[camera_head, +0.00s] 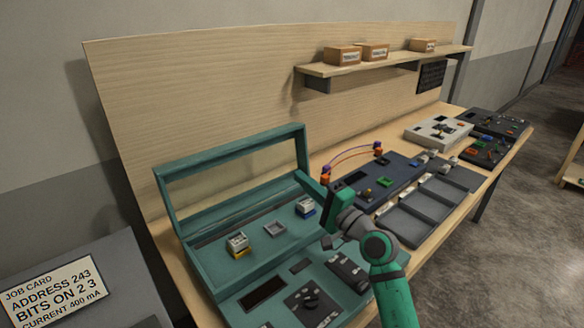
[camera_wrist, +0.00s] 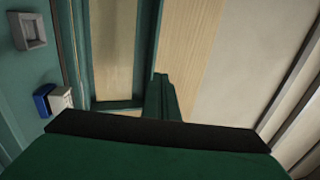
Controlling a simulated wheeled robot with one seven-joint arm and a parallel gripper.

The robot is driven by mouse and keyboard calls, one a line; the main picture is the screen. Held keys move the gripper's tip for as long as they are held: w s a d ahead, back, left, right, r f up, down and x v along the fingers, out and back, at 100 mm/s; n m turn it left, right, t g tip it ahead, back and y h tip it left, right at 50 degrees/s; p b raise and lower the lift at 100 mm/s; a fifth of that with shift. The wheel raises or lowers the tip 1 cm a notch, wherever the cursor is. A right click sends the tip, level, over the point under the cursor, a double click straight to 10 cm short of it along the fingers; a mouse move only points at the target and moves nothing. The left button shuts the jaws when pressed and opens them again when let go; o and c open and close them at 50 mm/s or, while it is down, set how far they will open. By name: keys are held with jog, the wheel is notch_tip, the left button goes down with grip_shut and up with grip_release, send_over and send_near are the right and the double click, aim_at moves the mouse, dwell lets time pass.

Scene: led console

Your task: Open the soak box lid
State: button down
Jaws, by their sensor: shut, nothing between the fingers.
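The soak box (camera_head: 272,247) is teal and stands at the left of the bench; part of it shows at the left of the wrist view (camera_wrist: 18,90). Its lid (camera_head: 230,151), a teal frame with a clear window, stands raised and nearly upright at the back of the box. The lid frame also shows in the wrist view (camera_wrist: 120,104). My gripper (camera_head: 308,184) is at the right end of the box, close to the lid's lower right corner. Its fingers (camera_wrist: 161,88) are shut and empty. I cannot tell whether they touch the lid.
Inside the box are two small blocks, one with a yellow base (camera_head: 237,245) and one with a blue base (camera_head: 305,208), and a grey square socket (camera_head: 275,229). A control panel (camera_head: 310,300) is in front. Dark trays (camera_head: 410,218) and boards lie right. A wooden backboard (camera_head: 200,90) stands behind.

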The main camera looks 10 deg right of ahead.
jog(key=x, duration=1.2)
jog(key=shift+a, duration=0.1)
